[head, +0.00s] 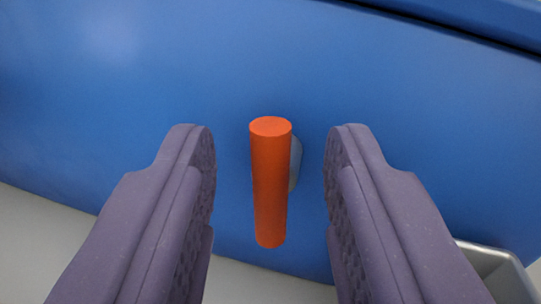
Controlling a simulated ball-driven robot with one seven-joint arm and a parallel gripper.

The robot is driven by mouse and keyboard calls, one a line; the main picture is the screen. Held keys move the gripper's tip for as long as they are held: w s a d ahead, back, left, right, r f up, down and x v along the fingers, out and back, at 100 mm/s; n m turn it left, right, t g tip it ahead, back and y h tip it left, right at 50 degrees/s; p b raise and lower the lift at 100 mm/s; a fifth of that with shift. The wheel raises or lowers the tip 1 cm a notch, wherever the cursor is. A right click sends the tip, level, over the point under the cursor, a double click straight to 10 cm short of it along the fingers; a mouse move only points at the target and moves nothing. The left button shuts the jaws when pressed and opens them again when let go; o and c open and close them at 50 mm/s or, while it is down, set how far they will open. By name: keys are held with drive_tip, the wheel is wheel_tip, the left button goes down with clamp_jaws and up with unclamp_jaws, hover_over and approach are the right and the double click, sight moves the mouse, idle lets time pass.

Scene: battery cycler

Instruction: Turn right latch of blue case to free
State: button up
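The right latch (270,185) is an orange round bar on the front of the blue case (120,80). It stands close to upright in the picture, and a small grey mount shows behind its right side. My gripper (270,150) is open, with one purple-grey finger on each side of the latch. There is a clear gap between the latch and both fingers, so neither touches it. The lower parts of the fingers run out of the bottom of the picture.
A dark seam (440,22) runs along the case's upper edge at top right. A pale grey surface (30,240) lies below the case at lower left. A light grey tray-like edge (495,262) shows at lower right, close to my right finger.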

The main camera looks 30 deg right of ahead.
clamp_jaws()
drive_tip(key=shift+a+n, duration=0.1)
drive_tip(key=shift+n, duration=0.2)
drive_tip(key=n+p, duration=0.1)
drive_tip(key=n, duration=0.1)
drive_tip(key=shift+w+a+r+n+g+p, duration=0.1)
drive_tip(key=shift+a+n+g+p, duration=0.1)
drive_tip(key=shift+n+g+p, duration=0.15)
drive_tip(key=n, duration=0.1)
drive_tip(key=n+p, duration=0.1)
drive_tip(key=n+g+p, duration=0.1)
drive_tip(key=n, duration=0.1)
drive_tip(key=shift+w+a, duration=0.15)
drive_tip(key=shift+a, duration=0.1)
drive_tip(key=n+p, duration=0.1)
drive_tip(key=n, duration=0.1)
drive_tip(key=n+g+p, duration=0.1)
drive_tip(key=n+p, duration=0.1)
drive_tip(key=shift+w+a+f, duration=0.1)
drive_tip(key=shift+a+f, duration=0.05)
drive_tip(key=shift+f, duration=0.2)
drive_tip(key=shift+f+n+g+h+p, duration=0.2)
drive_tip(key=shift+n+h+p, duration=0.15)
drive_tip(key=shift+n, duration=0.35)
drive_tip(key=shift+f+n+g+h+p, duration=0.2)
drive_tip(key=shift+n+h+p, duration=0.1)
drive_tip(key=shift+n, duration=0.35)
drive_tip(key=shift+f, duration=0.1)
